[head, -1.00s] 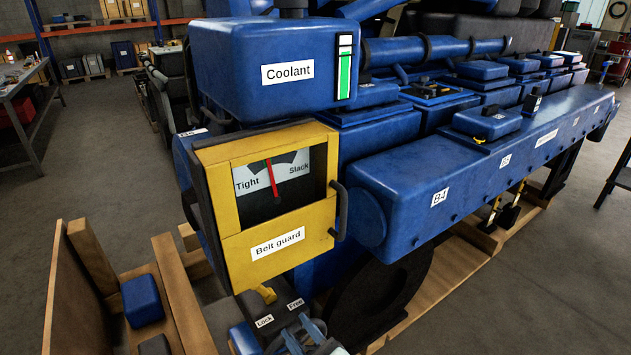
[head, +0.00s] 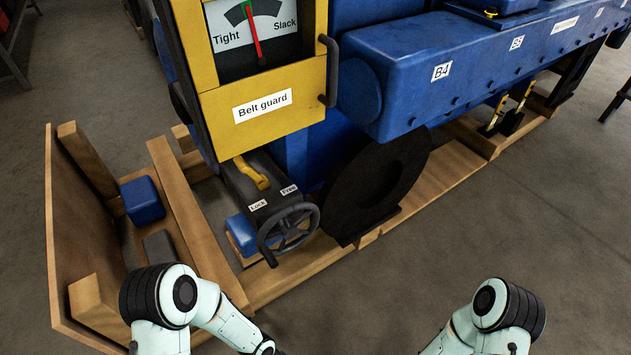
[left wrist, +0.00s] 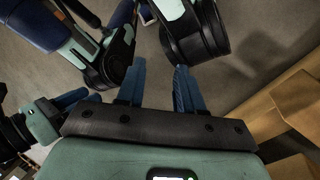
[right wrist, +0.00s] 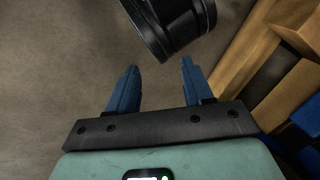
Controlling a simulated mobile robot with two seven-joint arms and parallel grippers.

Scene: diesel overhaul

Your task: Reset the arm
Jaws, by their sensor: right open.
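My left arm (head: 175,300) and right arm (head: 495,310) show at the bottom of the head view; their jaws are out of that view. In the left wrist view my left gripper (left wrist: 158,85) has its blue fingers apart with nothing between them. In the right wrist view my right gripper (right wrist: 155,82) is open and empty above the floor. The dark handwheel (head: 288,230) stands free below the yellow belt guard (head: 262,105). A yellow lever (head: 252,173) sits behind it, by the Lock label (head: 258,205). The gauge needle (head: 255,38) points up, slightly left.
The blue engine (head: 450,75) stands on a wooden pallet (head: 385,220). A wooden crate (head: 75,230) at left holds a blue block (head: 143,201) and a grey block (head: 160,247). The floor (head: 500,225) at right is clear.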

